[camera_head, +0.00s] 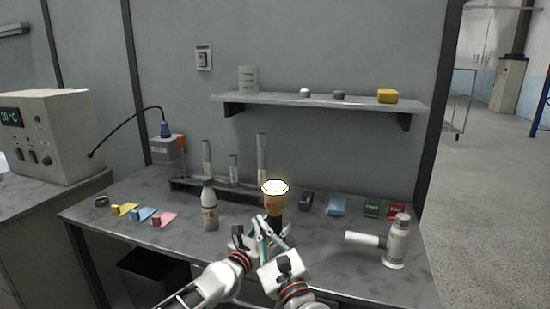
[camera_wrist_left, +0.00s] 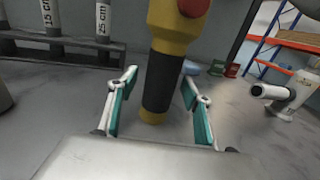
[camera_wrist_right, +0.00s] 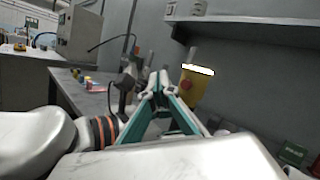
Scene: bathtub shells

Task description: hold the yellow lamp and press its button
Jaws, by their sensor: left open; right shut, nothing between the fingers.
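The yellow lamp (camera_head: 275,190) stands upright on the grey workbench (camera_head: 330,255), with its top glowing. In the left wrist view its dark handle (camera_wrist_left: 163,82) rises from a yellow foot, and its red button (camera_wrist_left: 194,6) is at the top edge. My left gripper (camera_wrist_left: 160,78) is open, with one finger on each side of the handle and gaps showing. My right gripper (camera_wrist_right: 160,80) is shut and empty, in front of the lamp. The red button also shows in the right wrist view (camera_wrist_right: 186,84), just right of its fingertips. In the head view both grippers overlap.
A white bottle with a green cap (camera_head: 209,206) stands left of the lamp. A white bottle with a side tube (camera_head: 396,242) stands at right. Grey cylinders (camera_head: 261,160) stand in a rack behind. A wall shelf (camera_head: 320,101) hangs above. Small coloured blocks lie at both sides.

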